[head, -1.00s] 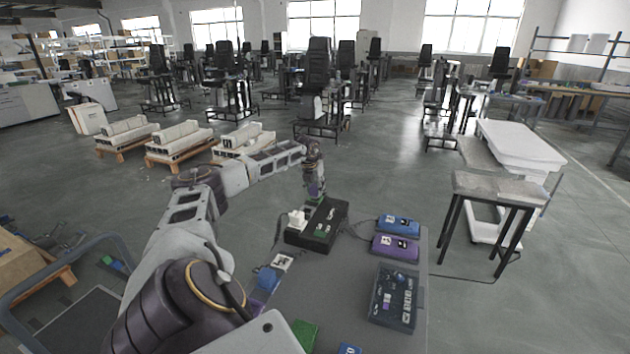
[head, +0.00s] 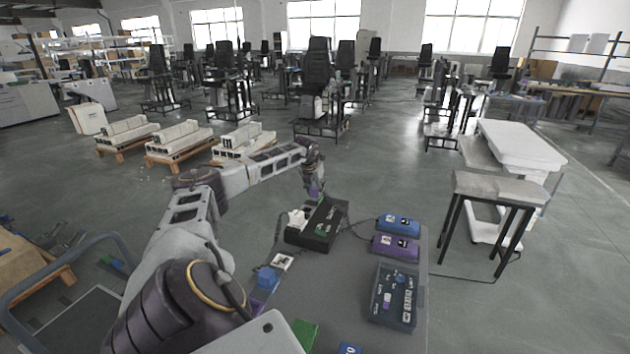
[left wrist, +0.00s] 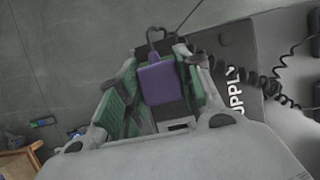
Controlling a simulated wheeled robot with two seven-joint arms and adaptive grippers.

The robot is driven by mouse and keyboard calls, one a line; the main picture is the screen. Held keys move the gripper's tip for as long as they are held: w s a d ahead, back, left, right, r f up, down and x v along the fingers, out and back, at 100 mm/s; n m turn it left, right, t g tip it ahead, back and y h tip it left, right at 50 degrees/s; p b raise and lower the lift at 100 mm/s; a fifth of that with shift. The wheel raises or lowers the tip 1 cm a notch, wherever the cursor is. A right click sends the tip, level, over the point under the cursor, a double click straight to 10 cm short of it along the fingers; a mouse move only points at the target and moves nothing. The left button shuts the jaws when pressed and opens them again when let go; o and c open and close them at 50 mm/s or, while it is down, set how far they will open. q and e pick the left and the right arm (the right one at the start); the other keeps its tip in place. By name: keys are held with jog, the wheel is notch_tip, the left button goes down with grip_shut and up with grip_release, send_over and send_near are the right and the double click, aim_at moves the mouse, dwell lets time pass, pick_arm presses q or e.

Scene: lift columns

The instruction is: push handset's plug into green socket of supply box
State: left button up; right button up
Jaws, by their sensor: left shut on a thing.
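The black supply box (head: 325,236) lies at the table's far end; its lettering also shows in the left wrist view (left wrist: 228,50). My left gripper (head: 315,190) is over the box's far part. In the left wrist view its green-padded fingers are shut on a purple plug (left wrist: 160,82), with a dark cord leading from it. A bit of green (head: 321,201) shows on the box by the fingertips. The gripper hides the plug's end, so I cannot tell whether it touches a socket. A purple handset (head: 395,246) and a blue handset (head: 398,223) lie right of the box. My right gripper is out of view.
A white plug-like piece (head: 297,218) is at the box's left end. A dark control panel (head: 393,296) lies at the table's front right. Blue and green blocks lie near the left edge. Coiled cords run right of the box. The grey table's middle (head: 335,290) is clear.

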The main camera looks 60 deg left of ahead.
pick_arm(q)
jog(key=shift+f, duration=0.25)
dwell(0.3)
jog(key=o, duration=1)
jog(key=shift+o, duration=1.1)
jog(key=shift+r, duration=0.1)
jog(key=shift+r+p, duration=2.65)
jog(key=shift+r, duration=0.8)
jog(key=shift+d+f, duration=0.1)
